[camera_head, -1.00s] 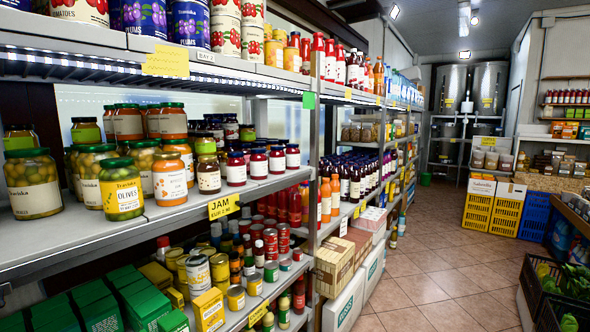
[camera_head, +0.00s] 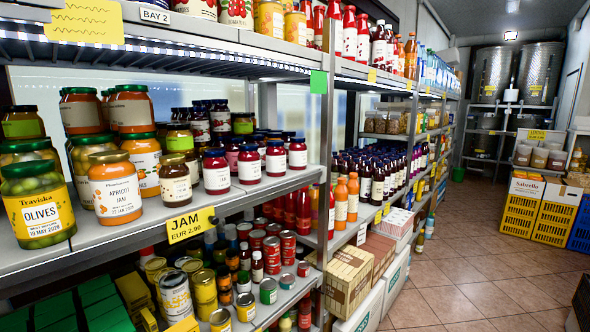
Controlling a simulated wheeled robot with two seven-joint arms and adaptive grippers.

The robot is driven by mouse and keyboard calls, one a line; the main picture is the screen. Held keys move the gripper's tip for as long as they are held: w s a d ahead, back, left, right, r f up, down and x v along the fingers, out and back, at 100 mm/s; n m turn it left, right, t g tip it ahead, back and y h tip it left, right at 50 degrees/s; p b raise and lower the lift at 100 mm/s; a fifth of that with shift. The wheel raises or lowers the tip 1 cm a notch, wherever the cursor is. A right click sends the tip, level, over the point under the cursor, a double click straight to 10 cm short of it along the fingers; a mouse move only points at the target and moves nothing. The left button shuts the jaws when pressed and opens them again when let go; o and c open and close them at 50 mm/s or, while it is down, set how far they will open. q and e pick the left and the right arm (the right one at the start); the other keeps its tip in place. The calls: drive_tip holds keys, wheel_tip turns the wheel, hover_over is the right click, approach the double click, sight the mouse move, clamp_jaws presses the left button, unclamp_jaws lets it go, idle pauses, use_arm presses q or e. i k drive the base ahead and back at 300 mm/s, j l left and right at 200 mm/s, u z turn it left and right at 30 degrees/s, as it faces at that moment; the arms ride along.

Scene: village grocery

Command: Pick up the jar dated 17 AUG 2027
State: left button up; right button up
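Several jars stand on the middle shelf at the left. I cannot read 17 AUG 2027 on any of them. The front olives jar (camera_head: 38,206) has a yellow label whose small date seems to end in MAY 2028. The orange jar (camera_head: 115,187) next to it has a gold lid and a date that seems to end in JAN 2028. A dark jar with a cream label (camera_head: 175,181) and several red jam jars (camera_head: 217,173) with dark lids stand farther right, their dates too small to read. More jars behind are partly hidden. Neither gripper is in view.
A yellow JAM price tag (camera_head: 190,224) hangs on the shelf edge. Cans (camera_head: 174,295) fill the shelf below, and an upper shelf (camera_head: 180,35) overhangs the jars. Cartons (camera_head: 350,280) stand beyond the shelf post. The tiled aisle floor (camera_head: 470,270) at the right is clear.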

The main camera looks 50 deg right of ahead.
sight(249, 160)
drive_tip(key=i+l+z, duration=0.15)
drive_tip(key=l, duration=0.25)
drive_tip(key=l+z, duration=0.1)
drive_tip(key=l, duration=0.35)
drive_tip(key=i+l+z, duration=0.15)
drive_tip(key=l, duration=0.2)
drive_tip(key=i+l+z, duration=0.15)
drive_tip(key=l, duration=0.25)
drive_tip(key=i+l+z, duration=0.1)
drive_tip(key=l, duration=0.3)
